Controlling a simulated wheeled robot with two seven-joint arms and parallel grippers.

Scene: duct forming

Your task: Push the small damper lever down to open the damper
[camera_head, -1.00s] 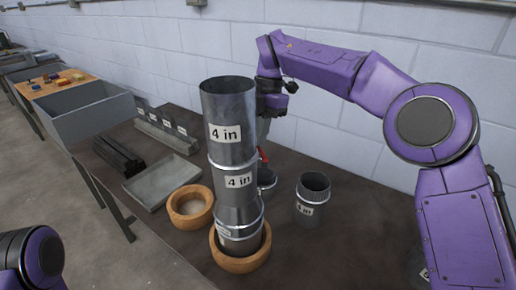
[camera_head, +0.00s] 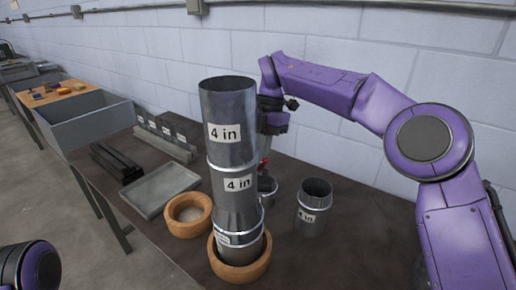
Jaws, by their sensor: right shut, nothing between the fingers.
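A stacked metal duct (camera_head: 230,120) with several sections labelled "4 in" stands upright in a wooden ring (camera_head: 240,266). Of my left arm only a purple joint shows in the lower left corner; the left gripper is out of view.
A short duct piece (camera_head: 313,207) stands right of the stack. An empty wooden ring (camera_head: 188,214) and a grey tray (camera_head: 160,190) lie to the left. Dark bars (camera_head: 116,161), a row of labelled holders and a large grey bin (camera_head: 85,122) are farther left. A wall runs behind.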

